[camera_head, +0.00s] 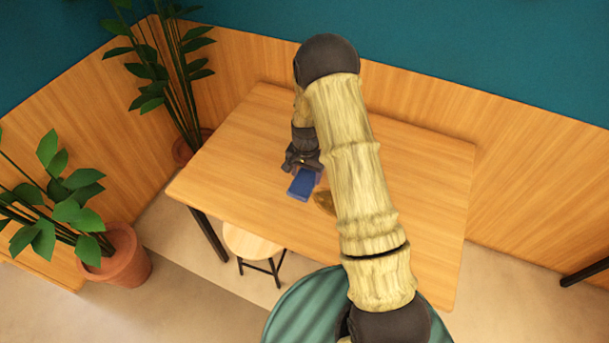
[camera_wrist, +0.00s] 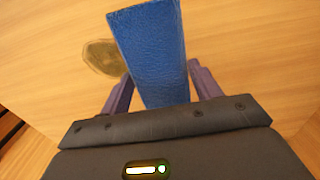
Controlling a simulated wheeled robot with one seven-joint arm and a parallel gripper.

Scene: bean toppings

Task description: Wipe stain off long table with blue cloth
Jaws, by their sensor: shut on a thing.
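The blue cloth (camera_head: 300,185) is a flat blue block-like piece held at the end of my arm over the long table (camera_head: 235,140). My gripper (camera_wrist: 151,92) is shut on the cloth, which also shows between the fingers in the wrist view (camera_wrist: 152,45). A brownish stain (camera_head: 325,201) lies on the wooden tabletop just right of the cloth in the head view, partly hidden by my arm. In the wrist view the stain (camera_wrist: 103,57) is left of the cloth. I cannot tell whether the cloth touches the tabletop.
A round stool (camera_head: 250,243) stands under the table's front edge, and a green striped round seat (camera_head: 300,305) is at the bottom. Potted plants (camera_head: 115,255) stand at the left. Wood-panelled walls (camera_head: 510,150) border the table's back. The visible tabletop is otherwise clear.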

